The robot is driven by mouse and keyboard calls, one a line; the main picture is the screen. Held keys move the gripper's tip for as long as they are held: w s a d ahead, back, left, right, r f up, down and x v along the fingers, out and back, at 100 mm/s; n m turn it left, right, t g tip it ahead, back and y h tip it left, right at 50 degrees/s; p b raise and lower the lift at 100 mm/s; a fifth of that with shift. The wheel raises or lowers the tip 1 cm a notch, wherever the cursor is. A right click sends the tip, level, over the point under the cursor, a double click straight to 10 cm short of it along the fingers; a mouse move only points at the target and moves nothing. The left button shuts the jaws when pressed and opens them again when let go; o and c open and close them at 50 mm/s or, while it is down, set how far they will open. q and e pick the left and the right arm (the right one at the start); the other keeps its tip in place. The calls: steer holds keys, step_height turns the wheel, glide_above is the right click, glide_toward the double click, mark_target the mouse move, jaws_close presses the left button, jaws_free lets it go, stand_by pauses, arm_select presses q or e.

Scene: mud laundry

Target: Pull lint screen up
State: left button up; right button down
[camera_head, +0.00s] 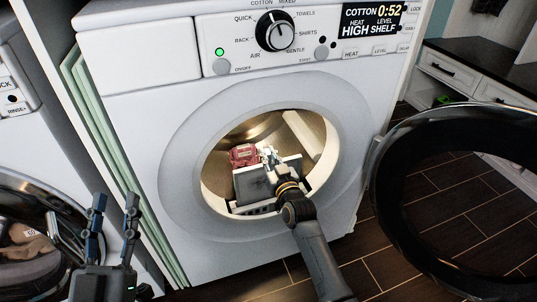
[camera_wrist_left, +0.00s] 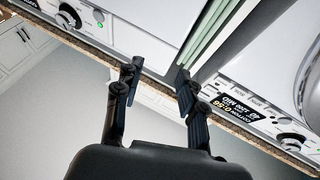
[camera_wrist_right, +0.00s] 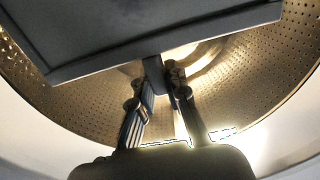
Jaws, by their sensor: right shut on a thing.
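The lint screen (camera_head: 252,184) is a grey panel with a pale frame, tilted in the dryer's round door opening. Its dark grey face also fills the top of the right wrist view (camera_wrist_right: 140,28). My right gripper (camera_head: 270,158) reaches into the opening. My left gripper (camera_head: 115,203) is open and empty, left of the dryer's front. Its spread fingers also show in the left wrist view (camera_wrist_left: 157,76).
The white dryer (camera_head: 130,110) has its round dark-rimmed door (camera_head: 385,190) swung open to the right. A pinkish-red item (camera_head: 243,155) is behind the screen in the opening. Another machine (camera_head: 30,130) stands at the left, with green panels (camera_head: 120,150) between. Dark floor tiles show at the right.

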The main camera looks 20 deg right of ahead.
arm_select(q)
steer(key=shift+w+f+g, duration=0.25)
steer(key=shift+f+g, duration=0.15)
steer(key=shift+f, duration=0.2)
arm_select(e)
steer(key=shift+r, duration=0.3)
steer(key=shift+w, duration=0.1)
steer(key=c, duration=1.3)
jaws_free()
steer(key=shift+r, duration=0.1)
steer(key=shift+s+f, duration=0.2)
steer(key=shift+s, duration=0.3)
steer(key=shift+s+d, duration=0.15)
steer(key=shift+s, duration=2.65)
steer(key=shift+s+d, duration=0.1)
steer(key=shift+s, duration=2.65)
